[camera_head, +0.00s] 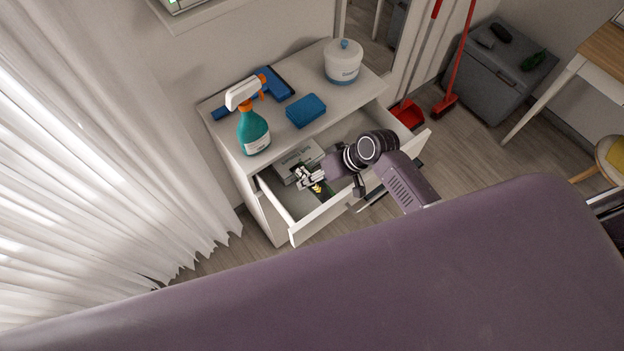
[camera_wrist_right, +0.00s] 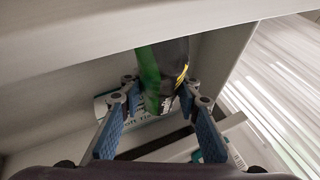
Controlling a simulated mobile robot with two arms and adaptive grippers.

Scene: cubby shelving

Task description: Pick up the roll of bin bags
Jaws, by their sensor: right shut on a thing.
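The roll of bin bags (camera_wrist_right: 165,72) is dark, with a green side and a yellow mark, in the right wrist view. My right gripper (camera_wrist_right: 158,94) is shut on it, one finger on each side. In the head view, my right gripper (camera_head: 311,179) reaches down into the open drawer, near its front left. A small part of the roll (camera_head: 323,189) shows beside the fingers; the rest is hidden. I cannot tell whether the roll touches the drawer floor. My left gripper is not in view.
The open drawer (camera_head: 308,219) holds a pale box (camera_head: 297,159) behind the gripper. A curtain (camera_head: 100,170) hangs at left.

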